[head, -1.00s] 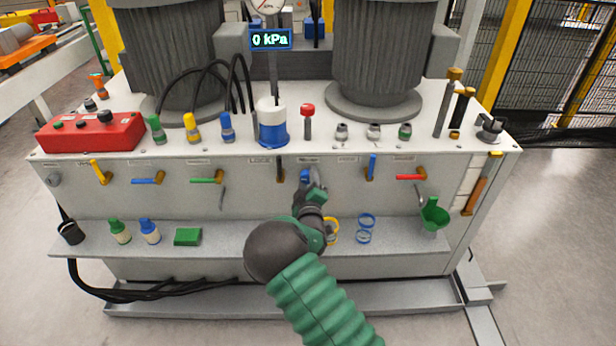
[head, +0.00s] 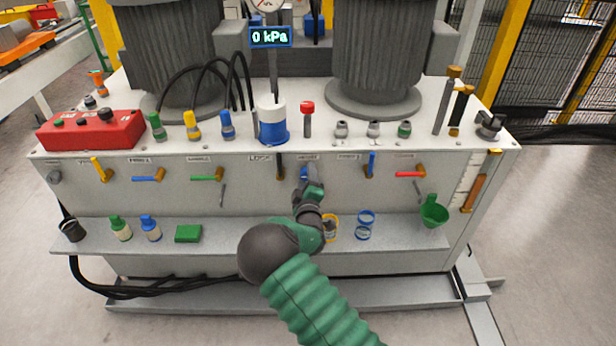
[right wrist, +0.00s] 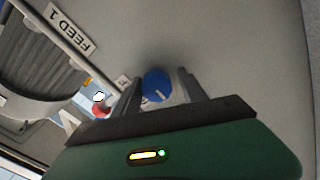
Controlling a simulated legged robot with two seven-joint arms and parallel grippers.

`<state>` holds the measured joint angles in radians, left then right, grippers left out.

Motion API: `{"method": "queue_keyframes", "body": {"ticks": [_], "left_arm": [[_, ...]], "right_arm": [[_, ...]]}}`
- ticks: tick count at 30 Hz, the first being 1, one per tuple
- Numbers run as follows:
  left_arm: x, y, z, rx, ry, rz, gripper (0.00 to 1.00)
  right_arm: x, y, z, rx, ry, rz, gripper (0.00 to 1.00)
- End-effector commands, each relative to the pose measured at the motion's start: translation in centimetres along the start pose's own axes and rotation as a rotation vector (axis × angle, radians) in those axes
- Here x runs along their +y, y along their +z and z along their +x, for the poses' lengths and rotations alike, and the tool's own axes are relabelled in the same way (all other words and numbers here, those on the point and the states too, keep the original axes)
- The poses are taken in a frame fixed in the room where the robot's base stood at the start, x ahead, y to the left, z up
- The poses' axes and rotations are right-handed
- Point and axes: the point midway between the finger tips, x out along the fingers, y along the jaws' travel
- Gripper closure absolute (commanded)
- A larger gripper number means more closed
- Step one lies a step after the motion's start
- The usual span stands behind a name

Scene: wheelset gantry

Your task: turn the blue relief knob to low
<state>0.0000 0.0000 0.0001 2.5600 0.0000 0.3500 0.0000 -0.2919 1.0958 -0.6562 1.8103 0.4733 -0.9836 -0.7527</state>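The blue relief knob (right wrist: 156,86) is on the front panel, with a pale pointer line on its face in the right wrist view. In the head view a bit of the blue knob (head: 304,173) shows just past my right gripper (head: 308,184). In the right wrist view my right gripper (right wrist: 162,88) has one finger on each side of the knob. A gap shows on the right side, and the left finger is very close to the knob; contact cannot be told. The knob's position marks are hidden. My left gripper is not in view.
On the panel, a black lever (head: 280,167) is left of the knob and a blue lever (head: 371,165) is right. Below is a shelf (head: 270,235) with bottles, a green block (head: 188,233), and a green funnel (head: 434,211). A pressure display (head: 270,37) reads 0 kPa.

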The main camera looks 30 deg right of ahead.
Motion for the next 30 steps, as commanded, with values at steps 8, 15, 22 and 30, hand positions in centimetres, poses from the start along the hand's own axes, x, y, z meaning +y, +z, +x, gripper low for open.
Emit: {"method": "queue_keyframes", "body": {"ticks": [8,15,22,30], "left_arm": [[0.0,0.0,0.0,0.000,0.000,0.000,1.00],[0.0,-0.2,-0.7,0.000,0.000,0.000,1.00],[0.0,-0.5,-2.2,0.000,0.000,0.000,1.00],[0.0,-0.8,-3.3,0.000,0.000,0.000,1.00]], "right_arm": [[0.3,0.1,0.0,-0.002,0.005,0.002,0.41],[0.5,0.0,-1.8,-0.004,0.005,0.003,0.41],[0.5,-0.1,-8.2,-0.002,0.002,0.001,0.41],[0.1,-0.1,-15.1,-0.001,0.002,-0.001,0.41]]}}
